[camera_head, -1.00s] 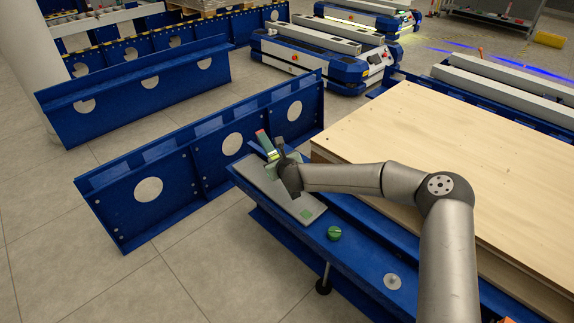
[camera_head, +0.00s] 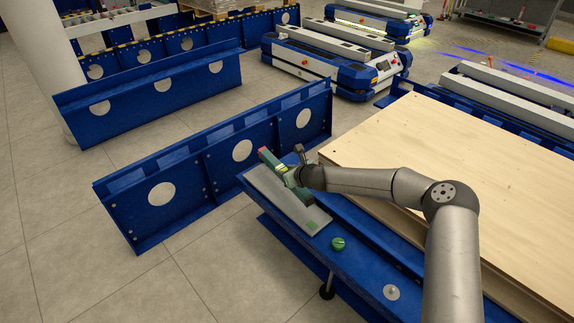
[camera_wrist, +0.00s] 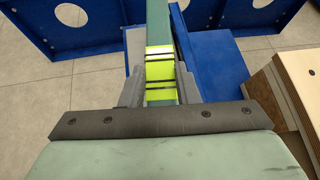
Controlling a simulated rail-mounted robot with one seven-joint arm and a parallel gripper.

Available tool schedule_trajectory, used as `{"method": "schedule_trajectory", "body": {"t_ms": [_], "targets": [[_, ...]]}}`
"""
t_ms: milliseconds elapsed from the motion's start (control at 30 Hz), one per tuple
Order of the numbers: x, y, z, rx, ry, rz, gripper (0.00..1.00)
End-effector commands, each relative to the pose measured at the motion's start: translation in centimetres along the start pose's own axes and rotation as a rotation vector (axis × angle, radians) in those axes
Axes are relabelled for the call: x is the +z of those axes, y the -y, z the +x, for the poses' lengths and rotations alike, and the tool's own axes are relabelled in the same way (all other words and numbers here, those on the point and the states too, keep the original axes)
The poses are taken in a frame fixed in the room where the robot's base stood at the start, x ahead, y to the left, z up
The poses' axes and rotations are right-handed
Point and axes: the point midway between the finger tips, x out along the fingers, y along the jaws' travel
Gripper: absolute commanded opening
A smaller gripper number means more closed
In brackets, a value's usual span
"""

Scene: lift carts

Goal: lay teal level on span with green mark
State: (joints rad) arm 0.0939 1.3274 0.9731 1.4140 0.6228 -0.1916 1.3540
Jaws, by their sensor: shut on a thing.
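The teal level (camera_head: 278,165) has a red end and a bright yellow-green band, which shows in the wrist view (camera_wrist: 160,68). My gripper (camera_wrist: 158,90) is shut on the level around that band; in the head view my gripper (camera_head: 302,176) is at the far end of the blue beam. The span looks like a long grey plate (camera_head: 272,197) on the beam, with a green mark (camera_head: 312,225) at its near end. The level is over the plate's far right part, roughly along it. I cannot tell whether it touches the plate.
The blue beam (camera_head: 365,262) also bears a green knob (camera_head: 338,244) and a pale round disc (camera_head: 391,292). A wooden panel stack (camera_head: 450,140) stands close on the right. Another blue beam with round holes (camera_head: 200,175) stands to the left. Bare floor lies at lower left.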

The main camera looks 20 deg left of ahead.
Motion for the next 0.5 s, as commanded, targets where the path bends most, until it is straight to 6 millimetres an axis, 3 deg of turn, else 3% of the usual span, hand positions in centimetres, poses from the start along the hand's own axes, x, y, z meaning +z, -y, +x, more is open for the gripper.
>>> {"method": "schedule_trajectory", "body": {"t_ms": [33, 400, 500], "targets": [[0.7, 0.1, -0.4, 0.016, -0.002, -0.001, 0.00], [1.0, 0.4, -0.7, 0.145, -0.026, 0.004, 0.00], [-1.1, 0.2, 0.6, 0.152, -0.027, 0.006, 0.00]]}}
